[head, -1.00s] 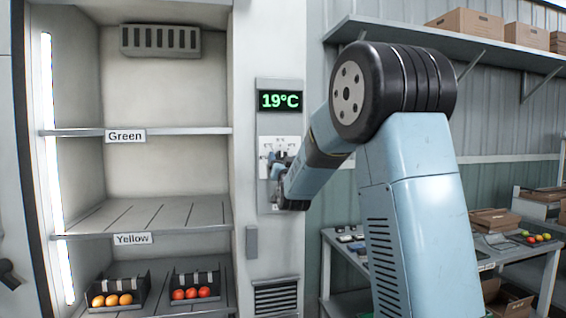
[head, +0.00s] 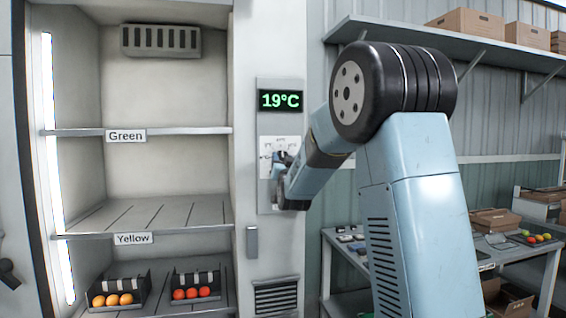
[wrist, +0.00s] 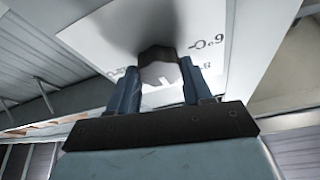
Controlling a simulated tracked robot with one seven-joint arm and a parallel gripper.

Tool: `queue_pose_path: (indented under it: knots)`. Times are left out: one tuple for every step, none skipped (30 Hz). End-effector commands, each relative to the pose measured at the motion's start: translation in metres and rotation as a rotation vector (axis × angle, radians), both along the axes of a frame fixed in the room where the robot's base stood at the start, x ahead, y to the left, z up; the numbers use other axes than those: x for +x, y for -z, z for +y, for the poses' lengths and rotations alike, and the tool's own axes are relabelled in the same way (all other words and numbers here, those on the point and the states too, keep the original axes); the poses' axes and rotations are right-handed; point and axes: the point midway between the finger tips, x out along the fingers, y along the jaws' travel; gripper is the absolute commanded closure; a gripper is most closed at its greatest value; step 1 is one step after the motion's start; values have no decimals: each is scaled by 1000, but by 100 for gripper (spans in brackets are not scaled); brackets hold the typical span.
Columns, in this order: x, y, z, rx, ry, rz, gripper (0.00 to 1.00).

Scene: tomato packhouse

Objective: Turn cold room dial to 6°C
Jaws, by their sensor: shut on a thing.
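The cold room dial (wrist: 160,60) is a dark knob with a pale pointer mark on its face, on a white scale plate (wrist: 200,25) with printed marks. In the wrist view its marks appear upside down, and some are hidden. My gripper (wrist: 161,82) has its two blue fingers on either side of the knob, shut on it. In the head view my gripper (head: 283,163) is at the plate and hides the dial. The display (head: 280,100) above reads 19°C in green.
The open cold room (head: 165,70) to the left has shelves labelled Green and Yellow, with trays of orange and red tomatoes low down. A vent (head: 276,297) is below the panel. A table (head: 345,262) with items stands to the right.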

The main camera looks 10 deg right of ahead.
Motion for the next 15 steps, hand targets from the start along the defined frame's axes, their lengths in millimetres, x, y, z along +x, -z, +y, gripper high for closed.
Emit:
queue_pose_path:
  knots:
    - [0,1,-1,-9,0,1,81]
    - [0,1,-1,-17,0,1,81]
    - [0,1,-1,-30,0,1,81]
    - [0,1,-1,-42,1,1,81]
    - [0,1,-1,-56,1,1,81]
    - [0,1,-1,-77,0,1,81]
    - [0,1,-1,-94,1,1,81]
    - [0,1,-1,-113,0,1,81]
    - [0,1,-2,-141,1,0,81]
    - [0,1,-2,-164,1,0,81]
    - [0,1,-2,-189,1,0,81]
    - [0,1,-3,-222,1,0,81]
    - [0,1,-3,-249,1,0,81]
    - [0,1,-3,-277,1,0,81]
    - [0,1,-3,-314,1,0,81]
